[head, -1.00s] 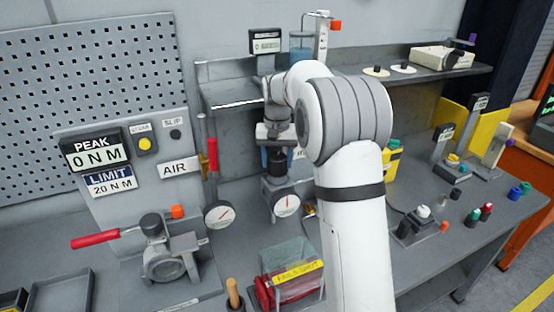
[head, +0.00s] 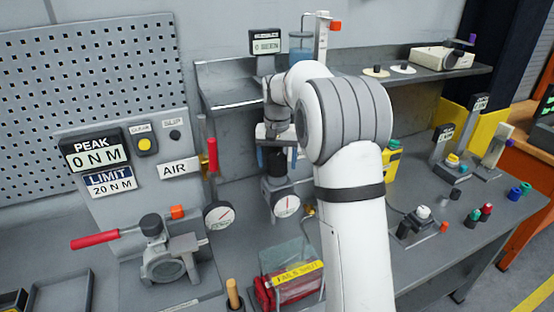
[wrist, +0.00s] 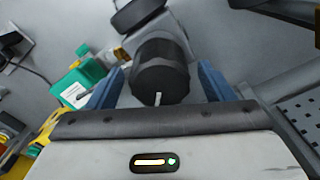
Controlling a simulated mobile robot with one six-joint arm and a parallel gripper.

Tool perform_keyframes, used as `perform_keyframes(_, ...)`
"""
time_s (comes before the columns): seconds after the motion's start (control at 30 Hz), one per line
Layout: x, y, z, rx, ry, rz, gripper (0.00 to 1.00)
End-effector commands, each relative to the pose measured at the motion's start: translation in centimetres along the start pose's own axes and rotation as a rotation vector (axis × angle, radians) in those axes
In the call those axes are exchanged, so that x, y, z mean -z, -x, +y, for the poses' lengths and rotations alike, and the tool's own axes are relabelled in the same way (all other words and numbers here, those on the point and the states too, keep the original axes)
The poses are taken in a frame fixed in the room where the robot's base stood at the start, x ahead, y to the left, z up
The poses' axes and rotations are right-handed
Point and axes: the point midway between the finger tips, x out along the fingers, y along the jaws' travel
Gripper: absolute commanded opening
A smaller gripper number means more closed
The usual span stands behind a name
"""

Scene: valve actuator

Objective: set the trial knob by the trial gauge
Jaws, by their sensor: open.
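The black knob (wrist: 160,72), with a white mark on its rim, sits between the two blue fingers of my gripper (wrist: 158,85) in the wrist view. The fingers stand open on either side, with a gap visible at least on the right. In the head view my gripper (head: 277,158) points down over the knob, which is mostly hidden by it. A round white gauge (head: 286,204) with a reddish needle is just below the knob. A second round gauge (head: 219,214) is to its left. I cannot read either scale or tell which is labelled trial.
A red-handled AIR valve (head: 212,156) stands left of my gripper. A clear-lidded bin (head: 290,270) is in front. A panel reads PEAK 0 N M (head: 92,149). A shelf (head: 228,92) runs behind my arm. A green-capped yellow container (head: 393,155) stands right.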

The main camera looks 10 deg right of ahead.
Motion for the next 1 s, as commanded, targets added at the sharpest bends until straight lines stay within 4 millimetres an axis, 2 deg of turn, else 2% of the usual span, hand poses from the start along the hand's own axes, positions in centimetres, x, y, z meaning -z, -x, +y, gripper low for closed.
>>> perform_keyframes(0.23,0.0,0.8,0.0,0.0,0.0,0.0,0.75)
perform_keyframes(0.5,0.0,5.3,0.0,0.001,0.0,0.003,0.75)
perform_keyframes(0.63,0.1,6.9,0.0,0.0,0.0,0.002,0.75)
perform_keyframes(0.77,0.0,7.7,0.0,0.0,0.0,0.001,0.75)
perform_keyframes(1.0,0.0,7.8,0.0,0.0,0.0,0.0,0.75)
